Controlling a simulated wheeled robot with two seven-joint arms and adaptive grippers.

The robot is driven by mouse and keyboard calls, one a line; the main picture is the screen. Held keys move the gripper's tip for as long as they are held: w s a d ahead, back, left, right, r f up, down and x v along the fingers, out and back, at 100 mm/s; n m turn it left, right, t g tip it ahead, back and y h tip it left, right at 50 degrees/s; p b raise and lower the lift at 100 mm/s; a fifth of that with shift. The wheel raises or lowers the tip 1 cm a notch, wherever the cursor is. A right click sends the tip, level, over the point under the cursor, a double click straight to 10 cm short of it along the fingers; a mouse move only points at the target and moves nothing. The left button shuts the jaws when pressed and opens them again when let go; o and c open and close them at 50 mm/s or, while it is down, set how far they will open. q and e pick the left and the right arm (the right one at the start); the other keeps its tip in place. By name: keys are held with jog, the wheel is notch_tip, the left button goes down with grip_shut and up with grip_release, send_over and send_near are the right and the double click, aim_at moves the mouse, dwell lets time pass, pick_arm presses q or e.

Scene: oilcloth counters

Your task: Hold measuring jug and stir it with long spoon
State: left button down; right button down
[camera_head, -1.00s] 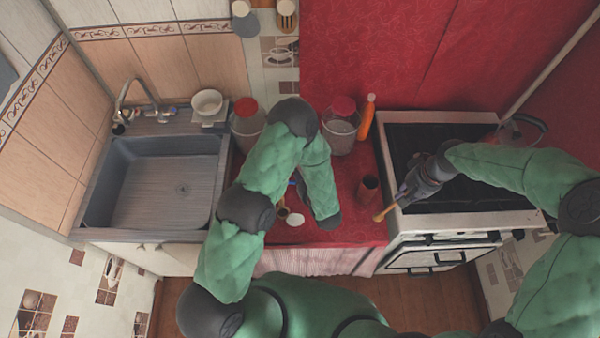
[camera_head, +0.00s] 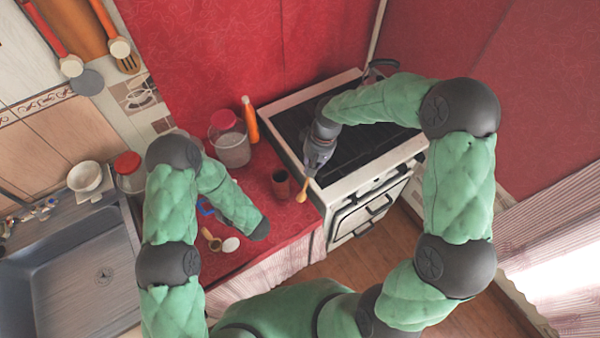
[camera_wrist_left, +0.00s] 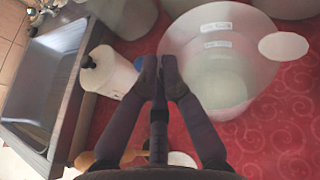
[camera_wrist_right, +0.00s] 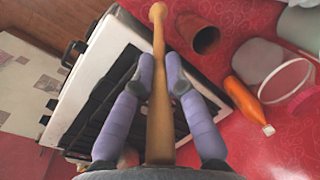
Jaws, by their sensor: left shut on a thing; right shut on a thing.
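The measuring jug (camera_wrist_left: 225,80) is a wide clear vessel with small labels, standing on the red counter in the left wrist view. My left gripper (camera_wrist_left: 160,70) is shut on its near left edge; whether on handle or wall I cannot tell. In the head view my left forearm hides the jug and that gripper. My right gripper (camera_head: 314,165) is shut on the long wooden spoon (camera_head: 301,195) above the stove's front left edge. In the right wrist view the spoon (camera_wrist_right: 158,70) runs between the fingers (camera_wrist_right: 164,80), its narrow knobbed end pointing away. The spoon is apart from the jug.
A brown cup (camera_head: 280,183) stands on the red counter (camera_head: 258,165) near the spoon. A red-lidded jar (camera_head: 230,140) and an orange bottle (camera_head: 250,122) stand behind. The stove (camera_head: 350,160) is right, the sink (camera_head: 80,265) left.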

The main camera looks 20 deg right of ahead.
jog(key=w+a+r, duration=0.1)
jog(key=w+r, duration=0.4)
jog(key=w, duration=0.2)
jog(key=a+r+n+h, duration=0.1)
jog(key=a+r+n, duration=0.2)
jog(key=a, duration=0.7)
jog(key=w+a+r+n, duration=0.1)
jog(key=a+r+n, duration=0.15)
jog(key=a, duration=0.65)
jog(key=a+r+n+h, duration=0.1)
jog(key=a+r+n, duration=0.15)
jog(key=a, duration=0.75)
notch_tip(320, 180, down, 19)
jog(key=shift+n, duration=0.4)
jog(key=shift+f, duration=0.15)
